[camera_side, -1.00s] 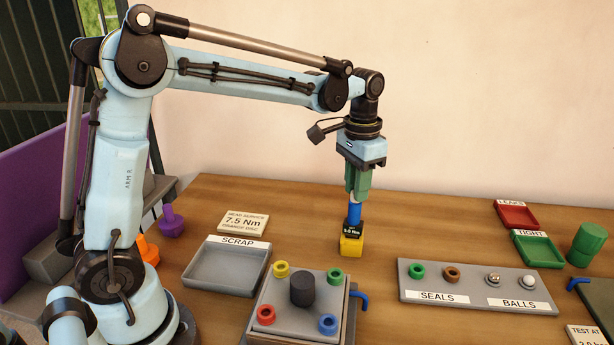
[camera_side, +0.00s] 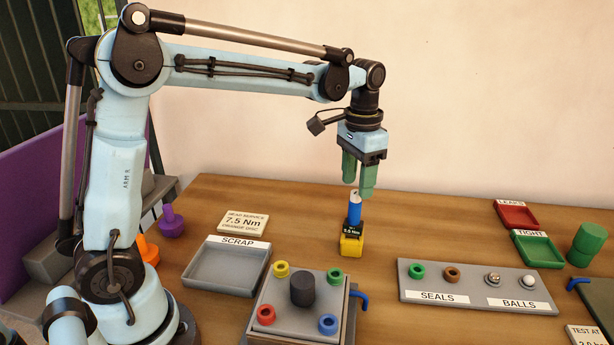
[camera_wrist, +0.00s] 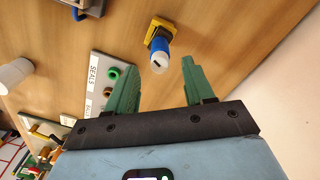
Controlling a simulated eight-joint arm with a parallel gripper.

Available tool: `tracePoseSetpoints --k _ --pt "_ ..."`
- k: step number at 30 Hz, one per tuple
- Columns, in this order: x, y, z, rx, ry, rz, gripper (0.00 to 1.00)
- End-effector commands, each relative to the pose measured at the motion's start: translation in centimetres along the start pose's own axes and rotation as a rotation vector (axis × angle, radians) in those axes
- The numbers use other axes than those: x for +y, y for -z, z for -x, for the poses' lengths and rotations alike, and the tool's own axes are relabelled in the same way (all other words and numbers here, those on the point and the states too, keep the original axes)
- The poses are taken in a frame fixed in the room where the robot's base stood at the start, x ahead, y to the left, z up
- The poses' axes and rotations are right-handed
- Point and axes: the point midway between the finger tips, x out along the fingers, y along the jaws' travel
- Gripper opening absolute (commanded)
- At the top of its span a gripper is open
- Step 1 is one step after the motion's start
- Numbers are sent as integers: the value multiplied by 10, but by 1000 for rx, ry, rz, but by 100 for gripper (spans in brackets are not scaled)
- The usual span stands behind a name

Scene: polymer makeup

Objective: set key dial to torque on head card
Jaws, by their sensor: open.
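The torque key (camera_side: 354,213) stands upright in a yellow base (camera_side: 351,248), with a blue handle and a small dark display that seems to read 5.5 Nm, though the digits are tiny. The head card (camera_side: 243,221) lies on the table to its left and reads 7.5 Nm. My gripper (camera_side: 358,188) is open and empty just above the key, with green fingers apart. In the wrist view the key's blue handle (camera_wrist: 160,47) and its pale, slotted top show between and beyond the fingertips (camera_wrist: 158,66).
A grey scrap tray (camera_side: 184,283) and a fixture with coloured rings and a dark cylinder (camera_side: 302,289) sit in front. A seals and balls rack (camera_side: 408,294) is right, with red (camera_side: 517,216) and green (camera_side: 539,249) trays behind. Table around the key is clear.

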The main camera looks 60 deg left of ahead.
Motion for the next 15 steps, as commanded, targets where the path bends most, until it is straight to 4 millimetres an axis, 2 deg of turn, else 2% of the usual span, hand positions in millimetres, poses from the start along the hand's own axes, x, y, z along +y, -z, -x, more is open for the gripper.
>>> tracePoseSetpoints --k 15 --pt "0 0 34 0 0 0 53"
